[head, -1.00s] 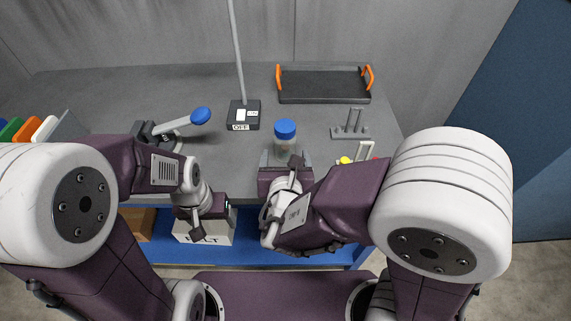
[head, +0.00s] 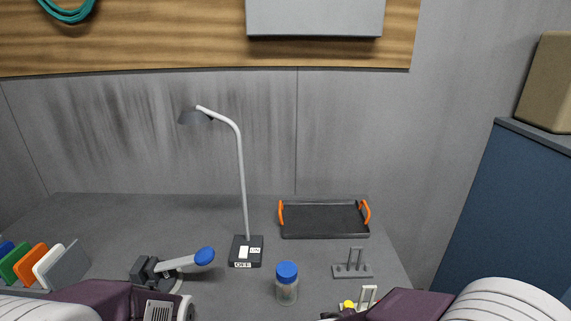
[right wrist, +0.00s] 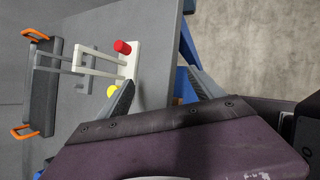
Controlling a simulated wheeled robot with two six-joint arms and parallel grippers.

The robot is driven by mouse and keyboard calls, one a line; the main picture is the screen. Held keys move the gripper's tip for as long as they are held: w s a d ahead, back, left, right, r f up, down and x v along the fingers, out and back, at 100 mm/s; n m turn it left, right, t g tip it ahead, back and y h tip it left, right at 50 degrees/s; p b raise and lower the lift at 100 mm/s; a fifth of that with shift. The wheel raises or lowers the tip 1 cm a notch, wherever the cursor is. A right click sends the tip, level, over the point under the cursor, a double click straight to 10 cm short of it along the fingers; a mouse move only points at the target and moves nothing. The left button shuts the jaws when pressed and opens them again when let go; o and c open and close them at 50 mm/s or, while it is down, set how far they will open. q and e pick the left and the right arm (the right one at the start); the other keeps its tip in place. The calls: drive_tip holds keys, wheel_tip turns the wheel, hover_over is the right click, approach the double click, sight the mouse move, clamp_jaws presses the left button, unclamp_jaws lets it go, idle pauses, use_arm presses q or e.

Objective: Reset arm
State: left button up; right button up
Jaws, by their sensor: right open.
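My right gripper (right wrist: 165,90) is open and empty in the right wrist view, its two dark fingers spread apart near the table edge. In the head view, only upper parts of my two arms show along the bottom edge, and both grippers are out of that picture. A jar with a blue lid (head: 286,284) stands upright on the grey table (head: 215,285), with no gripper touching it.
A black tray with orange handles (head: 324,219) lies at the back. A lamp (head: 246,250), a blue-knobbed lever device (head: 172,268) and a grey pronged stand (head: 352,268) are on the table. A white stand (right wrist: 126,62) with red and yellow pieces is near my right fingers.

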use_arm(q)
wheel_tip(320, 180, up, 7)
drive_tip(key=p, duration=0.5)
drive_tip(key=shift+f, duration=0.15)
use_arm(e)
drive_tip(key=s+r+m+g+y, duration=0.1)
drive_tip(key=m+y, duration=0.1)
drive_tip(key=m, duration=0.5)
drive_tip(key=s+r+m+g+y, duration=0.1)
drive_tip(key=s+m+y, duration=0.1)
drive_tip(key=m, duration=0.5)
drive_tip(key=s+r+m+g+y, duration=0.1)
drive_tip(key=m+g+y, duration=0.1)
drive_tip(key=m, duration=0.5)
drive_tip(key=shift+s, duration=0.15)
drive_tip(key=shift+a, duration=0.1)
